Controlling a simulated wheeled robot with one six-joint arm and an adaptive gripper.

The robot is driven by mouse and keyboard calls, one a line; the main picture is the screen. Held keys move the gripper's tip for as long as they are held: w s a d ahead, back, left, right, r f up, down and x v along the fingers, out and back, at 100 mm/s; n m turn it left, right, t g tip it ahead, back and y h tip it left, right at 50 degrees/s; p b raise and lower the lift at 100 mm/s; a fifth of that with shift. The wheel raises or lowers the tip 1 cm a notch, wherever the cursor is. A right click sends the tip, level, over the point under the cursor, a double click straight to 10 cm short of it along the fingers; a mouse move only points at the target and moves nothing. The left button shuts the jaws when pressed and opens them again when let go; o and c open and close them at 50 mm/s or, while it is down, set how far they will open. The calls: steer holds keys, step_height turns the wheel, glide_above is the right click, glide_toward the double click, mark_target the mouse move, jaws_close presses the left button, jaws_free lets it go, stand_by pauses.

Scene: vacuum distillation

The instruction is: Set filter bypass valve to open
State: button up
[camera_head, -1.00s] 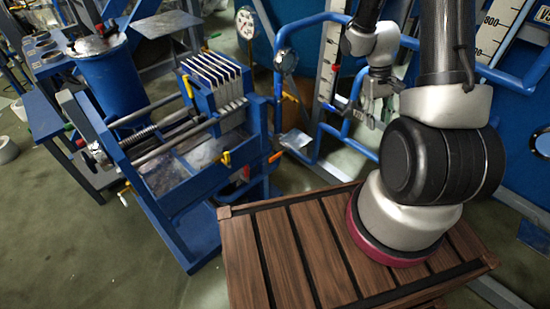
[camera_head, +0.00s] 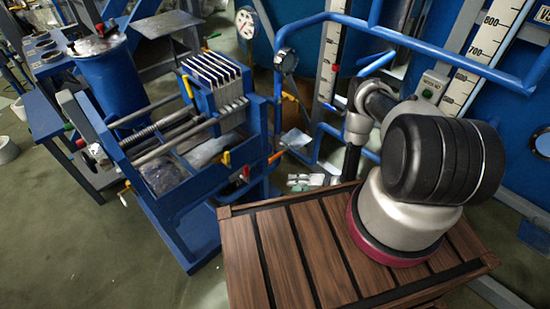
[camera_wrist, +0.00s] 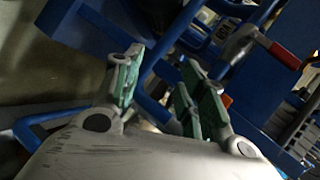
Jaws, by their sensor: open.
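My gripper (camera_head: 306,182) is low behind the wooden platform, right of the blue filter press (camera_head: 185,205). In the wrist view its two green-padded fingers (camera_wrist: 168,88) stand apart with nothing between them. The press carries small lever handles: a yellow one (camera_head: 226,159), a red one (camera_head: 246,174) and an orange one (camera_head: 275,156) at its right side, nearest my gripper. In the wrist view a red handle (camera_wrist: 284,55) lies at upper right and an orange piece (camera_wrist: 226,100) shows just beyond the right finger. No label shows which lever is the filter bypass valve.
Blue pipe frames (camera_head: 430,50) and a scale panel (camera_head: 328,65) stand behind my arm. The slatted wooden platform (camera_head: 280,250) is in front. A blue tank (camera_head: 110,85) stands left of the press. Green floor (camera_head: 90,260) is free at the front left.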

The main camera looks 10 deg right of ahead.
mark_target(276, 158)
steer(key=w+a+r+m+t+y, duration=0.1)
steer(key=w+r+m+t+y, duration=0.25)
steer(key=r, duration=0.65)
steer(key=x, duration=0.8)
steer(key=shift+w+f, duration=0.1)
steer(key=shift+f, duration=0.05)
steer(key=shift+n, duration=0.25)
jaws_close()
